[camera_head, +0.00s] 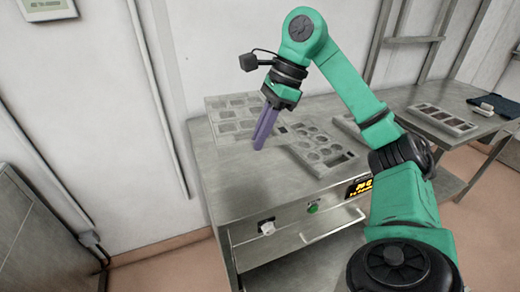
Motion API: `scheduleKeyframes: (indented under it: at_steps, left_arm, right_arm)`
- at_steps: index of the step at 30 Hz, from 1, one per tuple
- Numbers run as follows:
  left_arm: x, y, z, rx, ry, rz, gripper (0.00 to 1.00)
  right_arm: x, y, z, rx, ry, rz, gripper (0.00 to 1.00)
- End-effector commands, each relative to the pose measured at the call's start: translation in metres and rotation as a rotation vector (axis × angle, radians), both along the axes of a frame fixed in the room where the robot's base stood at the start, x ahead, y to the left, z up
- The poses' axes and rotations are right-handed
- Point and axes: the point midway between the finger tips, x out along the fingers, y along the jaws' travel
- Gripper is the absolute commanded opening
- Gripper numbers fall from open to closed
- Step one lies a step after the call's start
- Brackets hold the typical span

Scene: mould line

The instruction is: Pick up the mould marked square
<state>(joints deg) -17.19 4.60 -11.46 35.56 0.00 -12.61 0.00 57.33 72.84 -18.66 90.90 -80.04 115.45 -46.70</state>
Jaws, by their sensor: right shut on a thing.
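A grey mould with square hollows (229,114) is at the back left of the steel worktop (222,175). My right gripper (259,146), with long purple fingers, reaches down at its right part and is shut on it. The fingers hide some of the mould, and I cannot tell whether it is lifted clear of the worktop. No marking on it is readable. A second grey mould, with round hollows (322,151), lies just to the right, apart from the fingers. My left gripper is not in view.
Another mould (347,124) lies partly behind my right arm. A mould with dark rectangular hollows (443,119) is on the right-hand table (408,97), near a dark cloth (496,104). The worktop's front left is bare, above a front panel with a green button (312,208).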

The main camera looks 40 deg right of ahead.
Motion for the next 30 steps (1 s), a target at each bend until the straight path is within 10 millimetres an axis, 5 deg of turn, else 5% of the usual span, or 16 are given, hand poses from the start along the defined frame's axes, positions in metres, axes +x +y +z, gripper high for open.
scheduleKeyframes:
  at_steps: [1,16,30]
  left_arm:
    - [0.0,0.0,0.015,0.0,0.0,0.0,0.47]
    - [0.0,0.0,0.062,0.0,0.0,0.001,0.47]
    - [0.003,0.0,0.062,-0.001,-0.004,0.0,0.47]
  right_arm:
    - [0.0,0.0,0.018,0.0,-0.003,0.0,0.0]
    - [0.0,0.0,0.065,0.0,0.0,0.0,0.0]
    - [0.0,0.0,0.065,0.001,-0.001,0.0,0.0]
